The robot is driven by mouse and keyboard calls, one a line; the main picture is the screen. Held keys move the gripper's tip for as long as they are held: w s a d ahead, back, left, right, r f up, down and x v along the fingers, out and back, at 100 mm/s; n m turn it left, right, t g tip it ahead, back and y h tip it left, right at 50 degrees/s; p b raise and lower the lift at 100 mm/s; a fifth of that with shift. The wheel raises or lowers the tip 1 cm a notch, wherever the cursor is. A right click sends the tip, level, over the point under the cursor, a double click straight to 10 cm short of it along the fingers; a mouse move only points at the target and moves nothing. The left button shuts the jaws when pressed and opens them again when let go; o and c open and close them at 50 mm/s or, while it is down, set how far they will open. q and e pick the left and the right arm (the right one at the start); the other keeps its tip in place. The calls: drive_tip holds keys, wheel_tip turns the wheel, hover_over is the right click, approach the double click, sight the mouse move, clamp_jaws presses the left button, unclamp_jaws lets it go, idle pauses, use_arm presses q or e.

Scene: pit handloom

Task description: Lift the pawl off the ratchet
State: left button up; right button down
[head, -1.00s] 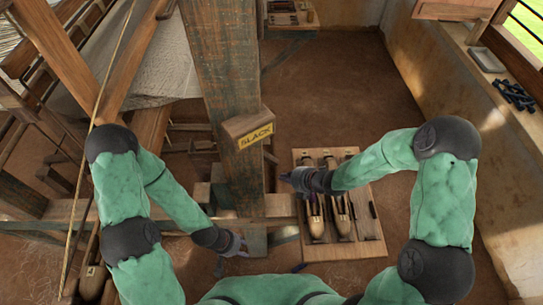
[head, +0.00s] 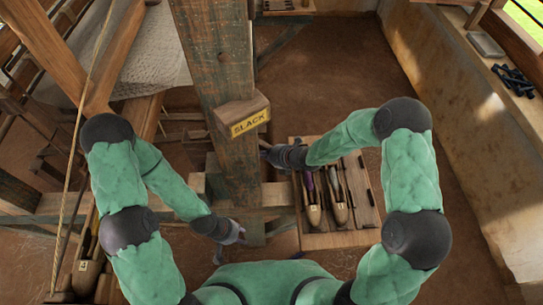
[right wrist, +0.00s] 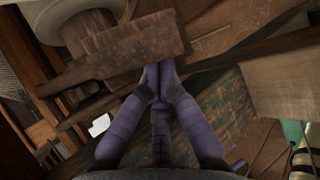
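My right gripper (head: 267,152) is at the right face of the upright loom post (head: 218,75), just below the block with the yellow SLACK sign (head: 250,122). In the right wrist view, its two purple fingers (right wrist: 159,72) come together at the edge of a worn wooden piece (right wrist: 125,48). I see nothing clearly held between them, and the tips are partly hidden. I cannot make out for certain which part is the pawl or the ratchet. My left gripper (head: 238,236) is low beside the post's foot; its fingers are too small to read.
A wooden tray (head: 368,222) with shuttles (head: 313,212) lies on the floor right of the post. A horizontal beam (head: 278,193) crosses the post below my right gripper. A ledge (head: 462,40) runs along the right wall. The floor behind the tray is clear.

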drive_tip(key=shift+w+a+f, duration=0.2)
idle(0.3)
use_arm(q)
drive_tip(key=shift+f+b, duration=0.8)
use_arm(e)
drive_tip(key=shift+d+r+h, duration=0.4)
drive_tip(key=shift+d+r, duration=0.05)
drive_tip(key=shift+r, duration=0.15)
